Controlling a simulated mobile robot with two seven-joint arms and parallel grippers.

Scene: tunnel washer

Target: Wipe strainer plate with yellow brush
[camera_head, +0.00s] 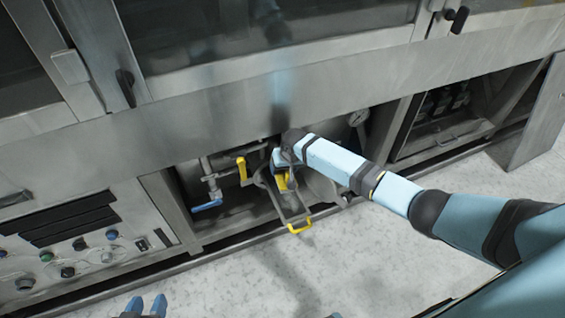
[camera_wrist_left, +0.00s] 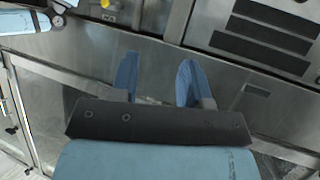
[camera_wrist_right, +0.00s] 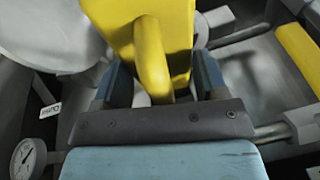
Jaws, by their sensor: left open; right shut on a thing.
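The yellow brush (camera_wrist_right: 165,50) fills the upper middle of the right wrist view. My right gripper (camera_wrist_right: 162,80) is shut on it. In the head view the brush (camera_head: 283,181) shows partly behind my right gripper (camera_head: 283,160), in the open bay under the washer. Just below is a grey frame (camera_head: 293,207) with a yellow handle (camera_head: 300,227), tilted out of the bay. It may hold the strainer plate, but I cannot make the plate out clearly, nor tell whether the brush touches it. My left gripper (camera_wrist_left: 157,70) is open and empty; its fingertips (camera_head: 147,306) show at the bottom of the head view.
A yellow valve lever (camera_head: 241,168) and a blue lever (camera_head: 207,206) sit on pipes left of the frame. A control panel (camera_head: 85,240) stands at left. The floor (camera_head: 235,275) in front is clear.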

